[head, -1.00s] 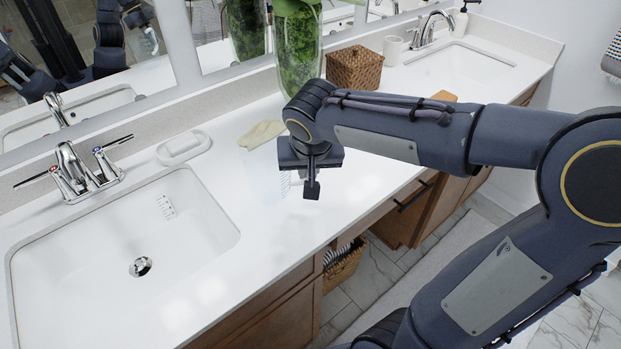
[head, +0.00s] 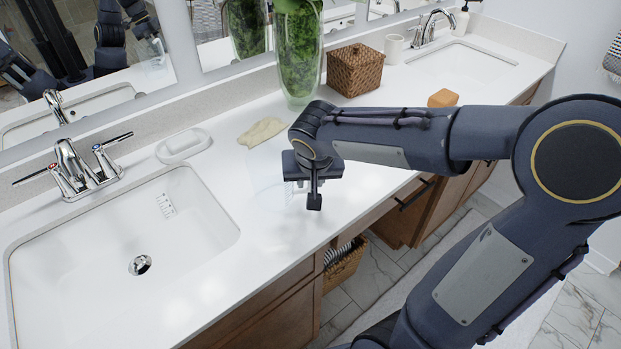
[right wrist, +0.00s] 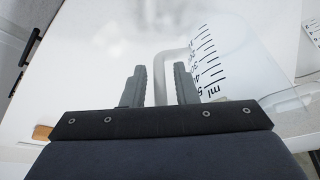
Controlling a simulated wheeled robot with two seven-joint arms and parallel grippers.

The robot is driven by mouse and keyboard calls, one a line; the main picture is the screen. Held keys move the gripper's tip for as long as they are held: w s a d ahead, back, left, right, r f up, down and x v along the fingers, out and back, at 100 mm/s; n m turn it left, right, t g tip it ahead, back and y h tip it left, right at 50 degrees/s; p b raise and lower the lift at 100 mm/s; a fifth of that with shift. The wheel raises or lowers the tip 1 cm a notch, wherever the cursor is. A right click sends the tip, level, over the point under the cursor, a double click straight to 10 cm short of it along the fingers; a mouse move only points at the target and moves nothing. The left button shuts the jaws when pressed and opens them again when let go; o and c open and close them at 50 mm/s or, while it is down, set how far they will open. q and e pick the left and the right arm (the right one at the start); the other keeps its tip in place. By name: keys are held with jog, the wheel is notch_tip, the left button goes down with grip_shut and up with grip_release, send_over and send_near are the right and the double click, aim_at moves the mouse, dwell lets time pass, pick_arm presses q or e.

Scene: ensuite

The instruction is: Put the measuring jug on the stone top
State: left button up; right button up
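The measuring jug is clear and hard to see. In the head view, a faint outline of it (head: 270,194) shows on the white stone top (head: 240,225), just left of my right gripper (head: 314,196). In the right wrist view the jug (right wrist: 222,62) shows black ml marks, and its pale handle (right wrist: 160,72) lies between the two fingers of my right gripper (right wrist: 160,85). The fingers stand apart, with a gap beside the handle. I cannot tell whether the jug's base rests fully on the top. My left gripper is not directly in view.
A sink (head: 125,245) takes up the left of the top, with a soap dish (head: 183,146) behind it. A beige cloth (head: 261,132), green vase (head: 299,55), wicker basket (head: 355,70), cup (head: 392,48) and orange-brown block (head: 443,98) stand around my right arm.

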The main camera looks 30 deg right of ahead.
jog(key=shift+o, duration=0.4)
jog(key=shift+r, duration=0.1)
jog(key=shift+r+p, duration=0.25)
jog(key=shift+p, duration=0.1)
jog(key=v, duration=1.1)
jog(key=s+a+f+n+y, duration=0.1)
jog(key=s+a+f+y, duration=0.1)
jog(key=s+f, duration=0.2)
jog(key=s+a+f+n+t+y, duration=0.1)
jog(key=s+a+f+n+y, duration=0.1)
jog(key=s, duration=0.8)
notch_tip(320, 180, down, 3)
jog(key=shift+a+r+n+y+p, duration=0.15)
jog(key=shift+a+n+y+p, duration=0.15)
jog(key=shift+a+y, duration=0.4)
jog(key=shift+s+d, duration=0.15)
jog(key=shift+r+p, duration=0.6)
